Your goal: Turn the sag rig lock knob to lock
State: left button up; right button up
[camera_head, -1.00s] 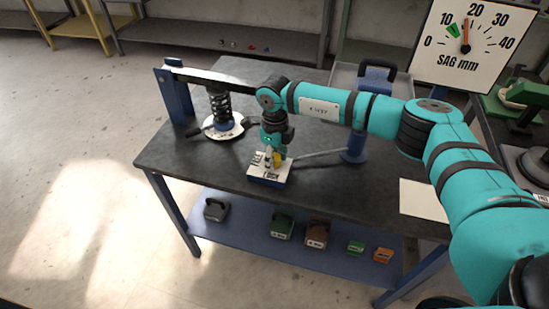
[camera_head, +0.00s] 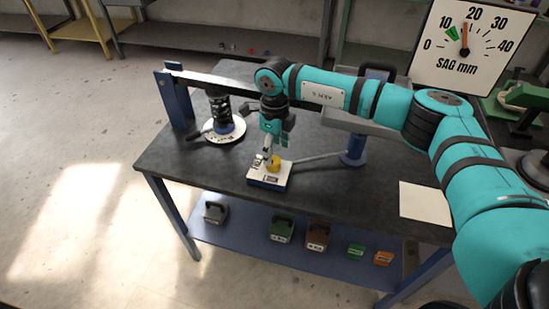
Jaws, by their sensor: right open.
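The lock knob (camera_head: 273,163) is a yellow knob on a small white-topped block with a blue base (camera_head: 268,181), near the front edge of the dark table. My right gripper (camera_head: 267,150) points down just above the knob and is open. It looks clear of the knob, though the small gap is hard to judge. The block's lettering is partly hidden and too small to read. The sag rig has a dark spring (camera_head: 221,108) under a black beam (camera_head: 215,80) held by a blue post (camera_head: 175,100). My left gripper is out of view.
A sag dial (camera_head: 468,48) stands at the upper right, its orange needle near the green mark. A grey tray (camera_head: 345,121) with a black-handled weight sits behind my right arm. A thin rod runs to a blue post (camera_head: 354,150). A blank card (camera_head: 425,201) lies at right. Weights sit on the lower shelf.

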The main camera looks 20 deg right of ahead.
aim_at(275, 160)
notch_tip(275, 160, up, 7)
dwell(0.3)
